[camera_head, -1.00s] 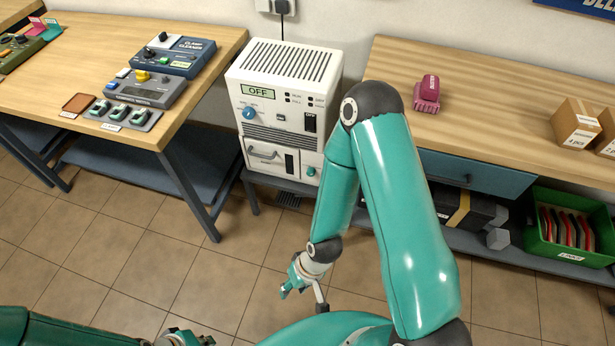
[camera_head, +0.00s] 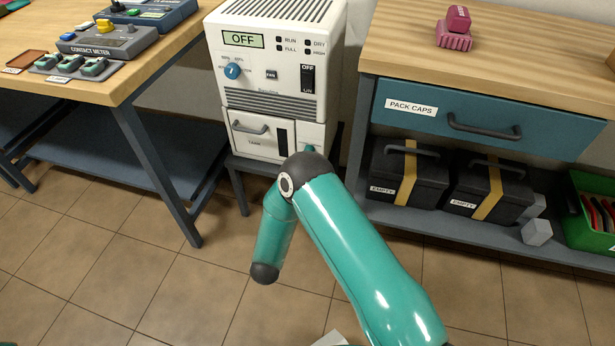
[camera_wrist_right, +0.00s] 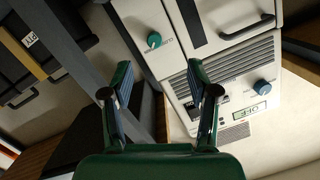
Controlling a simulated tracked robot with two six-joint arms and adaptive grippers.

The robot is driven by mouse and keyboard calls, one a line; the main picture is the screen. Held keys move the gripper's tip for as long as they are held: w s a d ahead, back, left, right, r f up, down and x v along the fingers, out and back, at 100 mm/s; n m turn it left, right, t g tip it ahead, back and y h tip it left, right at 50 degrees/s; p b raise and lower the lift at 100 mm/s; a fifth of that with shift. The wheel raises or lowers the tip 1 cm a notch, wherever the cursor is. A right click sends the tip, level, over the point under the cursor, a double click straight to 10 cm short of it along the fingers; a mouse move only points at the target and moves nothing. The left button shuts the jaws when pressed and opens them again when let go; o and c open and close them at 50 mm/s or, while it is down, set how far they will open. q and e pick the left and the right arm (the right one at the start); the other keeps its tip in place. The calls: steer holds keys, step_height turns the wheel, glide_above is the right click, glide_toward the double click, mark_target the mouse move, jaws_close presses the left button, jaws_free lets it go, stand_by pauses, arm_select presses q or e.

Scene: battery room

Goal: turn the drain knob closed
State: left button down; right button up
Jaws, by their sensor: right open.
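The white machine (camera_head: 262,50) stands between the benches, with OFF on its display. The teal drain knob (camera_wrist_right: 154,40) is on its lower front panel, beside a dark window strip, with a pale mark on it. In the head view only a sliver of the knob (camera_head: 310,149) shows above my right arm's dark joint. My right gripper (camera_wrist_right: 158,80) is open and empty in the wrist view. Its fingers point toward the panel, and the knob appears beyond the gap between them, apart from both. The right gripper is hidden in the head view. My left gripper is out of view.
A blue dial (camera_head: 232,71) and a tank drawer handle (camera_head: 249,126) are on the machine's front. The left bench (camera_head: 125,85) and the right bench's blue drawer (camera_head: 485,112) flank it. Battery boxes (camera_head: 408,178) sit on the right lower shelf. The floor in front is clear.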

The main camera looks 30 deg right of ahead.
arm_select(q)
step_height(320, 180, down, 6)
steer(key=b, duration=0.5)
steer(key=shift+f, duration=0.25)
arm_select(e)
steer(key=w+d+m+h, duration=0.1)
steer(key=w+d+h, duration=0.1)
steer(key=w+d, duration=0.8)
steer(key=d, duration=0.3)
steer(key=shift+w+d, duration=0.3)
steer(key=c, duration=1)
steer(key=shift+d, duration=0.1)
jaws_close()
